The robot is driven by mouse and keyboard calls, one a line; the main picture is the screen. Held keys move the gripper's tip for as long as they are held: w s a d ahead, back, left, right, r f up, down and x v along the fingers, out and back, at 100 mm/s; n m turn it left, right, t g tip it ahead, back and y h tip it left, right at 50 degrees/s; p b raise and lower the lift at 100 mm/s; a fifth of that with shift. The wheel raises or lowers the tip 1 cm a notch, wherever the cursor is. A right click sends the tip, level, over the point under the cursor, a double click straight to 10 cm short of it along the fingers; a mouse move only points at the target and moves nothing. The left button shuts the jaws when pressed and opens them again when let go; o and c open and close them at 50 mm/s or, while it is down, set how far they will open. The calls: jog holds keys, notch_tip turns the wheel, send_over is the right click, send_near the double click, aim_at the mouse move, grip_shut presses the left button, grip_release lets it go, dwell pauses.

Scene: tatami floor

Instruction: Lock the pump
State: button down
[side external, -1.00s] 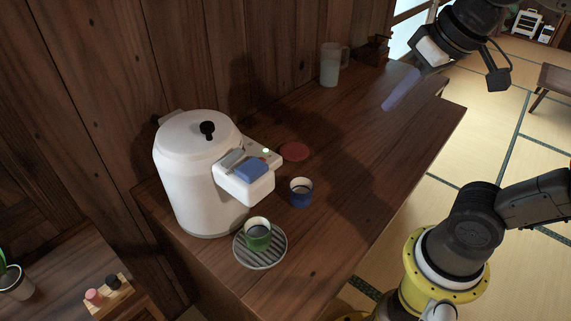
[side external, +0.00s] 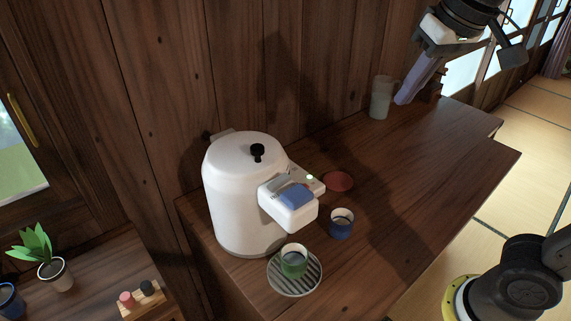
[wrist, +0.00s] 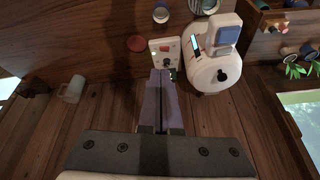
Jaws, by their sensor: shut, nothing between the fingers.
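The pump is a white lidded pot (side external: 240,200) with a black knob (side external: 257,151) on top. Its front spout block carries a blue push pad (side external: 296,196) and a grey piece. In the wrist view the pot (wrist: 205,77), blue pad (wrist: 228,35) and panel (wrist: 160,45) are seen from above, with a small dark piece on the panel's near edge. My gripper (side external: 402,101) is shut and empty, raised near the mug in the picture. In the wrist view its purple fingertips (wrist: 160,73) overlap the panel's near edge; contact cannot be told.
A green cup (side external: 294,262) stands on a ridged round tray (side external: 306,285) below the spout. A blue cup (side external: 341,226) and red disc (side external: 338,181) are to its right. A pale mug (side external: 381,98) stands farther back. The wooden counter (side external: 430,170) is clear at right.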

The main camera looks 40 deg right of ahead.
jog(key=w+a+r+n, duration=0.1)
jog(key=w+a+r, duration=0.1)
jog(key=w+a, duration=0.65)
jog(key=n+g, duration=0.1)
jog(key=n, duration=0.1)
send_near(282, 176)
jog(key=x, duration=0.5)
jog(key=shift+w+f, duration=0.15)
jog(key=shift+w, duration=0.1)
jog(key=shift+f, duration=0.5)
jog(key=shift+d, duration=0.1)
